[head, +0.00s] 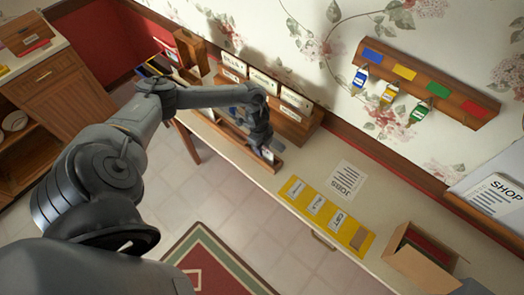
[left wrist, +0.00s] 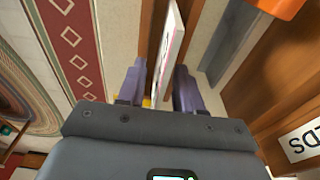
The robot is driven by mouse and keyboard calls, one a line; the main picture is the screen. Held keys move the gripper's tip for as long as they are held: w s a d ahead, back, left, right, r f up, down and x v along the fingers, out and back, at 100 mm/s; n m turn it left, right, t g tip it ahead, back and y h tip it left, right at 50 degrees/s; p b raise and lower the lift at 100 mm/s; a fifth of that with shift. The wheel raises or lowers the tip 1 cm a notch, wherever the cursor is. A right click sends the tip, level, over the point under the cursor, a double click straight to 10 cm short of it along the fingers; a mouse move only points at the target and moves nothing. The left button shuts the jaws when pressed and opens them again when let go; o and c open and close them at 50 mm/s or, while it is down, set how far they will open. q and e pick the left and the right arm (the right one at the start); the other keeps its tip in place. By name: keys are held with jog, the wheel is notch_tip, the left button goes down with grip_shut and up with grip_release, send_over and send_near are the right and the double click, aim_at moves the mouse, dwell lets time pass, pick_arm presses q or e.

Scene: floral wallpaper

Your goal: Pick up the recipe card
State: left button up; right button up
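A thin white card (left wrist: 169,45) with reddish marks, seen nearly edge-on in the left wrist view, stands in a wooden holder. It appears to be the recipe card. My left gripper (left wrist: 158,85) is open, with one finger on each side of the card and gaps visible. The card's near end is partly hidden by the gripper. In the head view my left gripper (head: 262,146) is over the right end of a low wooden rack (head: 236,136), where a small white edge (head: 268,155) shows beside the fingers. My right gripper is not in view.
Wooden boxes with white labels (head: 264,82) stand close behind the gripper. On the counter to the right are a yellow labelled strip (head: 325,215), a JOBS sheet (head: 346,181) and an open cardboard box (head: 421,256). A wall rack (head: 425,82) holds coloured tags.

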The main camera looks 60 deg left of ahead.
pick_arm(q)
jog(key=shift+f, duration=0.1)
grip_shut()
dwell(0.4)
